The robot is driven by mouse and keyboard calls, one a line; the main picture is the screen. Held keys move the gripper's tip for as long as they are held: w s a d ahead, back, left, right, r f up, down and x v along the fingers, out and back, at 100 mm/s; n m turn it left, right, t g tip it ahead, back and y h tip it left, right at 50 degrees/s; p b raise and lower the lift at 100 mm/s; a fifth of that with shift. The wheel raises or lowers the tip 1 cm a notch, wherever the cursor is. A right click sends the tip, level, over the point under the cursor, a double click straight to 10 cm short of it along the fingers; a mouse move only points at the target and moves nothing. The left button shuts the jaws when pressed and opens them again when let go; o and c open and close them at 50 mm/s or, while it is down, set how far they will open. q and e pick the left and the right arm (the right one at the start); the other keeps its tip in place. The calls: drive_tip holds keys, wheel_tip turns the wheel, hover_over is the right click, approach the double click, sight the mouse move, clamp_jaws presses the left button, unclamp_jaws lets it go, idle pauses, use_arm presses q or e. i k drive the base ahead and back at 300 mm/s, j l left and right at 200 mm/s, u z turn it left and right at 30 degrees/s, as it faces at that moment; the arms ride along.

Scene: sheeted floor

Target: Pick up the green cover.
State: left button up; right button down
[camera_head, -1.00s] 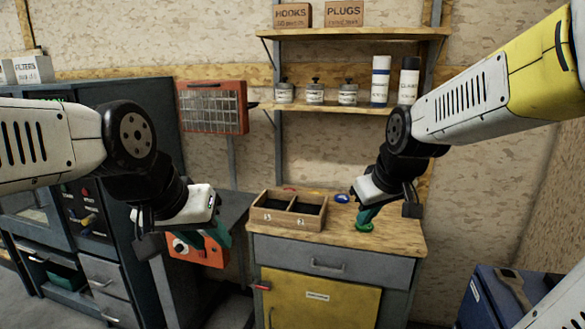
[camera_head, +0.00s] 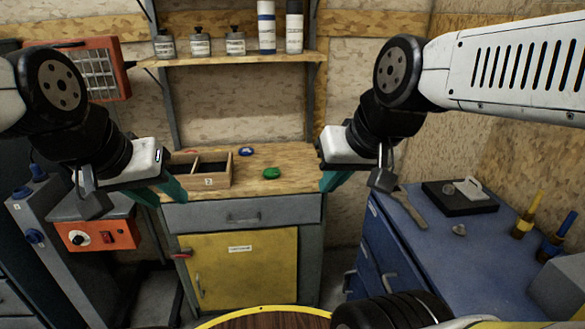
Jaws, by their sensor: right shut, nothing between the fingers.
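The green cover (camera_head: 271,173) is a small round green piece lying on the wooden top of the cabinet (camera_head: 290,184), near its front edge. My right gripper (camera_head: 332,183) is to the right of the cover, apart from it, with its teal fingers shut and empty. My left gripper (camera_head: 167,192) hangs to the left, in front of the divided wooden box. Its teal fingers show partly, and I cannot tell whether they are open or shut.
The wooden box (camera_head: 208,182) and a blue round piece (camera_head: 246,152) share the cabinet top. A blue workbench (camera_head: 440,238) with a black tray (camera_head: 459,197) and tools stands on the right. An orange control box (camera_head: 97,236) is at left. A round yellow-rimmed wooden top (camera_head: 263,311) is at the bottom.

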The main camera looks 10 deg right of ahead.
sight(269, 173)
drive_tip(key=z, duration=0.15)
drive_tip(key=i+j, duration=0.4)
drive_tip(key=i, duration=0.15)
drive_tip(key=i+j, duration=0.35)
drive_tip(key=i, duration=0.15)
